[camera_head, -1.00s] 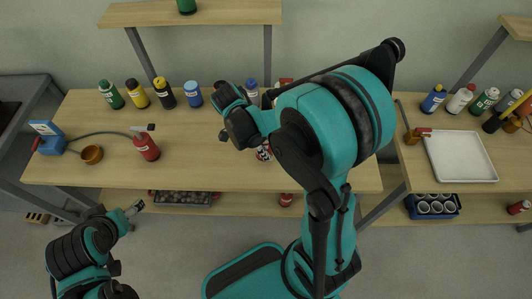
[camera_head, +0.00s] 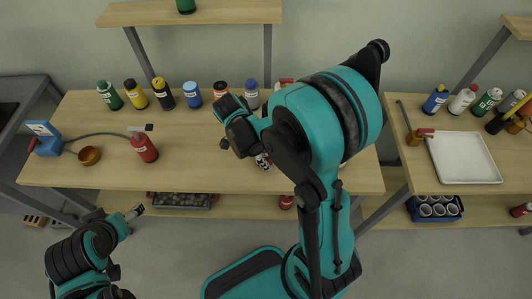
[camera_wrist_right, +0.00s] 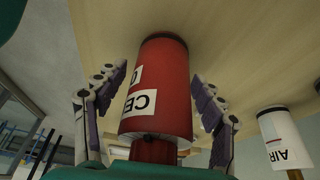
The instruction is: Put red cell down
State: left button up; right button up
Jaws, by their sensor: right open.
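The red cell (camera_wrist_right: 160,85) is a red cylinder with a white label and a dark end, in the right wrist view. Its dark end is against or very near the wooden tabletop; contact is not clear. My right gripper (camera_wrist_right: 161,76) is open, with one finger on each side of the cell and visible gaps. In the head view my right arm and wrist hide most of the cell and the fingers. My left gripper (camera_head: 135,211) is in front of the table's front edge, apart from everything; its jaws are too small to read.
A row of bottles (camera_head: 164,94) lines the table's back. A red bottle (camera_head: 145,148), a brown bowl (camera_head: 89,156) and a blue device (camera_head: 45,138) stand on the left. A white AIR bottle (camera_wrist_right: 286,137) is near the right gripper. A white tray (camera_head: 464,157) lies on the right table.

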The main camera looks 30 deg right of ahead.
jog(key=shift+r, duration=0.25)
jog(key=p+v, duration=0.4)
jog(key=v, duration=0.7)
jog(key=s+a+r+n+t+y, duration=0.2)
jog(key=s+r+n+t, duration=0.1)
jog(key=n, duration=0.8)
jog(key=s+a+r+n+t+y, duration=0.1)
jog(key=n+t, duration=0.5)
jog(key=n, duration=0.6)
notch_tip(320, 180, up, 3)
jog(key=s+y, duration=0.1)
jog(key=s, duration=0.1)
jog(key=shift+s+a, duration=0.4)
jog(key=shift+f, duration=0.1)
